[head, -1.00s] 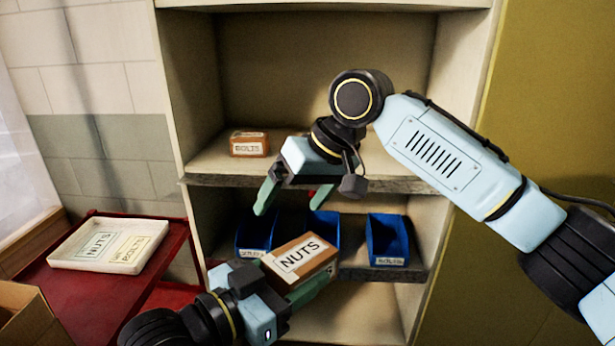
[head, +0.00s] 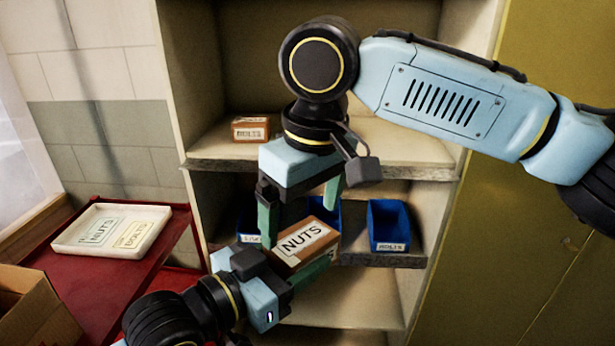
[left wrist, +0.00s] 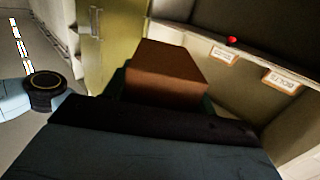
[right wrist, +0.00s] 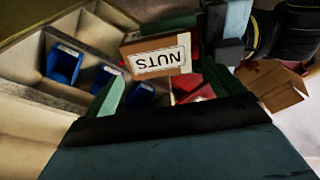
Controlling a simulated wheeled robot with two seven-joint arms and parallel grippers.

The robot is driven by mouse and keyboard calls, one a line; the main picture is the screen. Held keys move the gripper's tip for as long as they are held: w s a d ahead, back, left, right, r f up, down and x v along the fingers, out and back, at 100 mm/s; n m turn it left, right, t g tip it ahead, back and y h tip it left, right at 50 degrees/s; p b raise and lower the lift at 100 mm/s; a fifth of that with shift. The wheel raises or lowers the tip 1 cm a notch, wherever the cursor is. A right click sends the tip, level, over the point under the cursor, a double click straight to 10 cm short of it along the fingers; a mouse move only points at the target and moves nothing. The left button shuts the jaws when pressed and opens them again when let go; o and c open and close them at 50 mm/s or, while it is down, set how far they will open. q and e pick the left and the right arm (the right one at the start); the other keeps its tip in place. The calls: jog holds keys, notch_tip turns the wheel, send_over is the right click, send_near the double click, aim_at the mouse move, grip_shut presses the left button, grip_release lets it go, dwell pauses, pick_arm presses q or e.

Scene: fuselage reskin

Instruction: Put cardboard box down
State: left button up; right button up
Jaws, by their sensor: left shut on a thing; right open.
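The cardboard box labelled NUTS (head: 304,241) is held in front of the shelf unit by my left gripper (head: 298,268), which is shut on it. In the left wrist view the brown box (left wrist: 165,72) sits between the fingers. My right gripper (head: 299,206) is open just above the box, its fingers pointing down, one at the box's left and one at its right rear. In the right wrist view the box (right wrist: 156,56) shows beyond and between the open fingers (right wrist: 160,85), apart from them as far as I can tell.
A BOLTS box (head: 251,129) stands on the upper shelf (head: 400,150). Blue bins, including one at the right (head: 388,226), stand on the lower shelf. A white tray (head: 112,230) lies on the red cart (head: 60,262). An open carton (head: 35,305) is at lower left.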

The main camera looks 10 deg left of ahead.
aim_at(300, 237)
pick_arm(q)
jog(key=shift+r, duration=0.1)
pick_arm(e)
jog(key=shift+w+a+f, duration=0.15)
jog(key=shift+f, duration=1.05)
jog(key=shift+w+a+f, duration=0.1)
jog(key=shift+a+f, duration=0.05)
jog(key=shift+f, duration=1.05)
jog(key=c, duration=0.9)
pick_arm(q)
jog(key=o, duration=1.5)
pick_arm(e)
jog(key=shift+c, duration=0.9)
